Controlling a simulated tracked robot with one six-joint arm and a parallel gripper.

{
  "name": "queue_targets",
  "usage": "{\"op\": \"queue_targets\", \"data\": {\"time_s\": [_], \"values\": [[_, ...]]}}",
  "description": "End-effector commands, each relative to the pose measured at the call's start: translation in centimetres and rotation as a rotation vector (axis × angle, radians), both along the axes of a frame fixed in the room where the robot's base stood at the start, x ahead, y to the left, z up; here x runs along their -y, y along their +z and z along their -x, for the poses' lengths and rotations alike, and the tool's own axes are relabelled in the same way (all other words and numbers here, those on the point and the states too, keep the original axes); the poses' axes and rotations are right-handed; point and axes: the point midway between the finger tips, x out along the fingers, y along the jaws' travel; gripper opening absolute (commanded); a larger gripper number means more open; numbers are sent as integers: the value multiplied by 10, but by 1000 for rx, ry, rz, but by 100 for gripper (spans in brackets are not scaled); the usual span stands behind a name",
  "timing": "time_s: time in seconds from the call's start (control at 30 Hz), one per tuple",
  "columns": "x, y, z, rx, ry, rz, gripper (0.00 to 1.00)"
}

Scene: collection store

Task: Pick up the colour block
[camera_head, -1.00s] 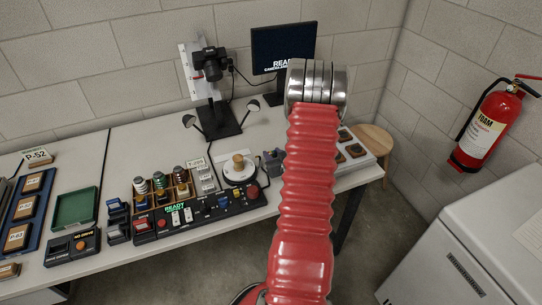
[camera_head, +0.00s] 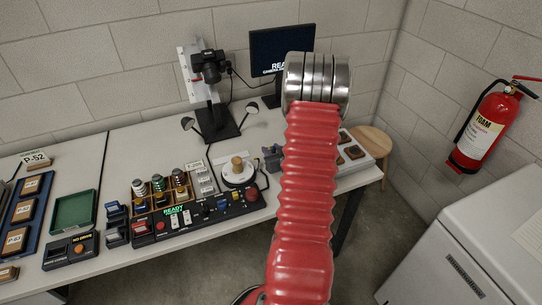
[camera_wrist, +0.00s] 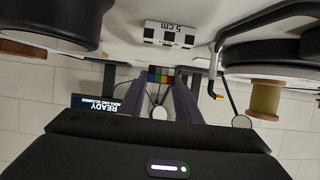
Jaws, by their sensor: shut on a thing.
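The colour block (camera_wrist: 160,75) shows in the wrist view as a small dark piece with a grid of coloured patches. My gripper (camera_wrist: 163,82) is shut on it, with the two dark fingers on either side of its patches. The block appears above the bench surface, though its clearance is hard to judge. In the head view my red-sleeved arm and its metal cuff cover the middle of the bench. The block cannot be made out there.
A 5 cm scale block (camera_wrist: 170,35) lies near the colour block. A camera stand (camera_head: 218,120) and a monitor (camera_head: 268,45) stand at the back. A control panel (camera_head: 205,212) and a white turntable (camera_head: 238,175) are left of my arm. A fire extinguisher (camera_head: 482,130) hangs at right.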

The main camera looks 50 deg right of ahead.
Motion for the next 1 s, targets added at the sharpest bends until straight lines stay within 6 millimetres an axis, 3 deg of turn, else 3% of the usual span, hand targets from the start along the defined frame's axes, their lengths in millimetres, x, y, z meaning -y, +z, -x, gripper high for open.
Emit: {"op": "queue_targets", "data": {"time_s": [0.4, 1.0], "values": [[0, 57, 0, 1, 1, 3, 9], [0, 66, 0, 0, -1, 0, 9]]}}
